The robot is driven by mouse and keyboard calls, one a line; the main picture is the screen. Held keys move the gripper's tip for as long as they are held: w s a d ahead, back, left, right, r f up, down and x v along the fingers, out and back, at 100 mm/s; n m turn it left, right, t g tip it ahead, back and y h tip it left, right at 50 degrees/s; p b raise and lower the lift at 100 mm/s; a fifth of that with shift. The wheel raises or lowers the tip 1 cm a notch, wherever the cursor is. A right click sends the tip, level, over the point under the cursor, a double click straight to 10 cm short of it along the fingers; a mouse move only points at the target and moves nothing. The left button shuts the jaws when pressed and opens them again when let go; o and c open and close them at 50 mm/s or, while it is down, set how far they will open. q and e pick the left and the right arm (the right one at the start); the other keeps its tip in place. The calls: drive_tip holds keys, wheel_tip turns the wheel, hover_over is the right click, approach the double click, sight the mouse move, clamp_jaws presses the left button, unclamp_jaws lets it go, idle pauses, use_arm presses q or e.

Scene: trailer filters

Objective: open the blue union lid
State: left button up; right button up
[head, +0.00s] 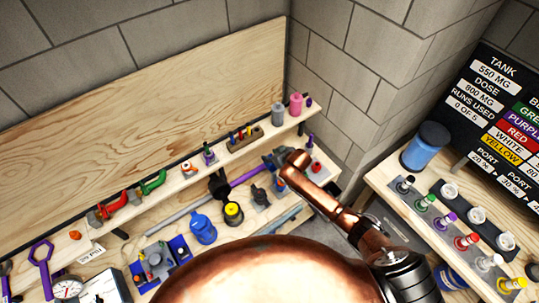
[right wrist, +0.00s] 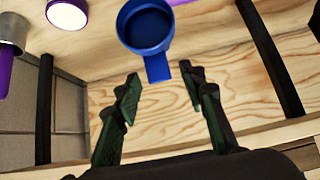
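A blue round, cup-shaped piece with a flat tab (right wrist: 147,30), which looks like the blue union lid, is at the top of the right wrist view. Its tab points down toward the gap between my fingertips. My right gripper (right wrist: 160,80) is open and empty, with a dark green finger on either side below the tab. I cannot tell whether the tab reaches between the fingers. In the head view, my right gripper (head: 273,158) is at the far end of the copper arm, over the bench near the back corner, and I cannot pick out the lid there. My left gripper is not in view.
A blue capped part (head: 203,230) and a yellow-ringed black part (head: 233,213) stand on the bench. A purple rod (head: 246,175) lies near my right gripper. A shelf (head: 175,184) runs behind. The right table (head: 385,182) holds a blue canister (head: 424,150) and several colored vials.

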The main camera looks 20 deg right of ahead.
drive_tip(key=shift+w+a+f, duration=0.15)
drive_tip(key=shift+w+f, duration=0.3)
drive_tip(key=shift+f, duration=0.05)
drive_tip(key=shift+c, duration=0.2)
clamp_jaws()
idle(0.3)
